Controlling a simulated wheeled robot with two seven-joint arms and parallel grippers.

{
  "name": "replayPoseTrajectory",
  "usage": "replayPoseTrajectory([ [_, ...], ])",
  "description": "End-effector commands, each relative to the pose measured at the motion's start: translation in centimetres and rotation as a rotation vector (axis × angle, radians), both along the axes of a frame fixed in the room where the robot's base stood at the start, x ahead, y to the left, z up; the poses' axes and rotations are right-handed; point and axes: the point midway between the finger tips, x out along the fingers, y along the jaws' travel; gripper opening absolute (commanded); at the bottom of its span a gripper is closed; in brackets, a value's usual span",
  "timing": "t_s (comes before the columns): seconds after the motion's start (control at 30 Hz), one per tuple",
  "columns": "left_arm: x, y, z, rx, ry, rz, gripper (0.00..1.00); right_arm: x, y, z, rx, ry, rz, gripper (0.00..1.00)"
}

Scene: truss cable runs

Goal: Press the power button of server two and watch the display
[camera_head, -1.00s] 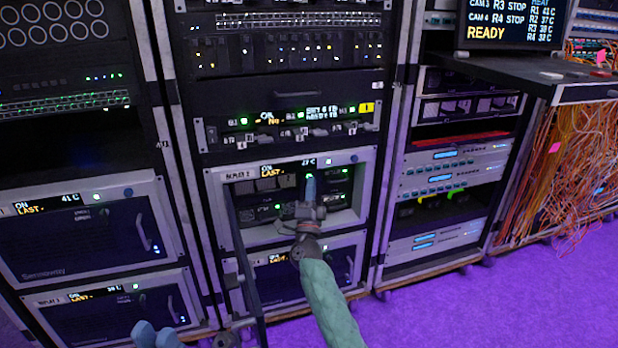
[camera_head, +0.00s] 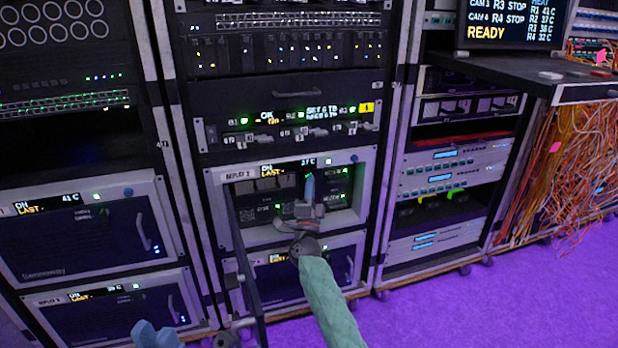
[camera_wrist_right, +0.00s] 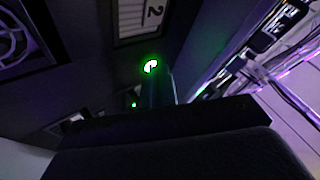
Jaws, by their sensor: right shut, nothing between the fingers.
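Server two, labelled replay 2 (camera_head: 362,205), is in the middle rack with its front door (camera_head: 243,262) swung open. In the right wrist view a green-lit power button (camera_wrist_right: 151,66) glows at the end of the fingertips (camera_wrist_right: 160,88), below a label with a 2. I cannot tell whether they touch. My left gripper (camera_head: 157,335) shows only partly at the bottom edge.
Other servers sit at the lower left (camera_head: 85,235) and below server two (camera_head: 290,275). The open door stands left of my right forearm. A shelf (camera_head: 530,75) with a monitor (camera_head: 505,22) is at right. Purple floor (camera_head: 490,305) is clear at lower right.

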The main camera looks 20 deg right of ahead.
Motion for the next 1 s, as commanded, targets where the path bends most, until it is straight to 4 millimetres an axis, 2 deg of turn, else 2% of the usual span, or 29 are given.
replayPoseTrajectory([
  [0.67,0.0,0.0,0.0,0.000,0.000,0.000,0.15,0.3,0.0,0.1,0.000,-0.001,0.000,0.00],
  [1.0,0.0,0.0,0.9,0.000,0.000,0.000,0.15,-1.0,0.0,0.2,0.000,-0.001,0.000,0.00],
])
